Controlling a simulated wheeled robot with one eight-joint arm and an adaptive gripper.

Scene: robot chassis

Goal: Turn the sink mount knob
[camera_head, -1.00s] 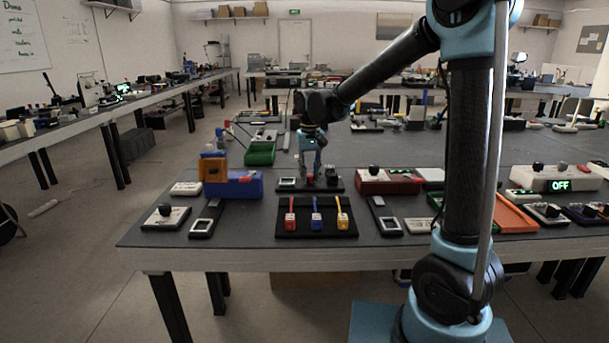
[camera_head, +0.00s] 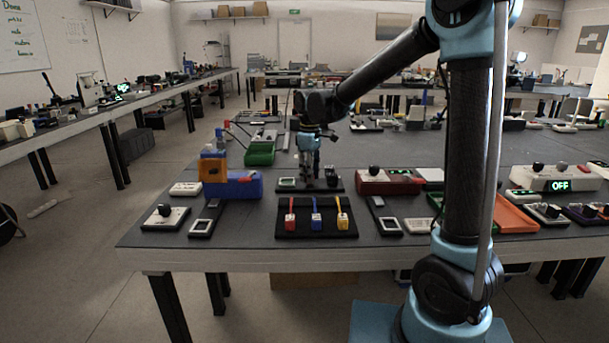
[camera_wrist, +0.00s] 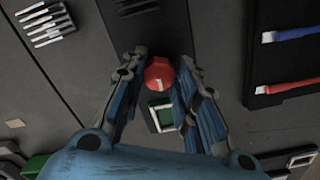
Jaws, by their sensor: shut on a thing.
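A red round knob (camera_wrist: 159,73) with a pale mark sits on a dark base (camera_wrist: 143,22) with a small green screen in a white frame (camera_wrist: 163,117). In the wrist view the knob is between the two fingertips of my gripper (camera_wrist: 162,64), which is shut on it. In the head view my gripper (camera_head: 309,178) points down onto the same dark base, which lies on the table, and hides most of the knob. The white-framed screen (camera_head: 287,183) shows just left of it.
A black panel (camera_head: 316,229) with red, blue and yellow levers lies in front of the base. A blue box (camera_head: 240,184) with an orange block stands to the left. A red box with a black knob (camera_head: 386,182) stands close on the right. The table's front edge is near.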

